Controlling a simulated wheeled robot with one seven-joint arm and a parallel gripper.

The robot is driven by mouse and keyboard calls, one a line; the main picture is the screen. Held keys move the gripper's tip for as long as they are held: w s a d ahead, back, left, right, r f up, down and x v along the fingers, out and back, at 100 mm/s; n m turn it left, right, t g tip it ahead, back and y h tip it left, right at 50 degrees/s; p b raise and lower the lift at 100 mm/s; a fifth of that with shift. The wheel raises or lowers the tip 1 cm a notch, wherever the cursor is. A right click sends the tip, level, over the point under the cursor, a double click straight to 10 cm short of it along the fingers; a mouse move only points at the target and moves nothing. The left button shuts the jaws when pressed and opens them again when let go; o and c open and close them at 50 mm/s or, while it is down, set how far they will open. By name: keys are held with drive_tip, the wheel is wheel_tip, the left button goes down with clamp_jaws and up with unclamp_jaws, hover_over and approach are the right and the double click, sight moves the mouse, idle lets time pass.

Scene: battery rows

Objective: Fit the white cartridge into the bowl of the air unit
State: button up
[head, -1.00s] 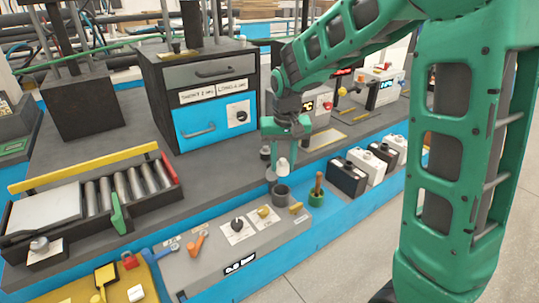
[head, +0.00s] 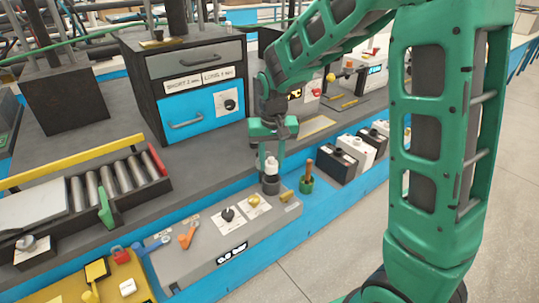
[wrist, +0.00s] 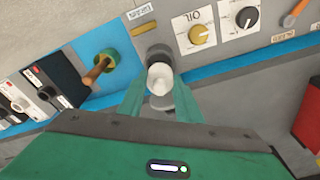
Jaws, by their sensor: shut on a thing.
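The white cartridge (head: 271,166) is upright between the fingers of my gripper (head: 268,152). My gripper is shut on it, and it also shows between the fingers in the wrist view (wrist: 160,77). The dark grey bowl (head: 270,186) stands at the far right end of the grey air unit (head: 205,261). The cartridge is right over the bowl in the head view, its lower end close to the rim. I cannot tell whether its tip is inside. The bowl's inside is hidden.
A green pot with a wooden-handled tool (head: 307,183) stands just right of the bowl. Black and white batteries (head: 340,165) line the bench edge beyond. The unit has a black knob (head: 227,214) and a yellow knob (head: 253,201). A drawer cabinet (head: 190,85) stands behind.

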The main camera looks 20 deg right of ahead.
sight(272, 164)
drive_tip(key=shift+f, duration=1)
drive_tip(key=shift+s+f, duration=0.1)
drive_tip(key=shift+f, duration=0.75)
idle(1.1)
drive_tip(key=o, duration=1.2)
drive_tip(key=r, duration=0.7)
drive_tip(key=s+r, duration=0.1)
drive_tip(key=r, duration=0.2)
drive_tip(key=shift+r, duration=0.35)
drive_tip(key=shift+s, duration=0.1)
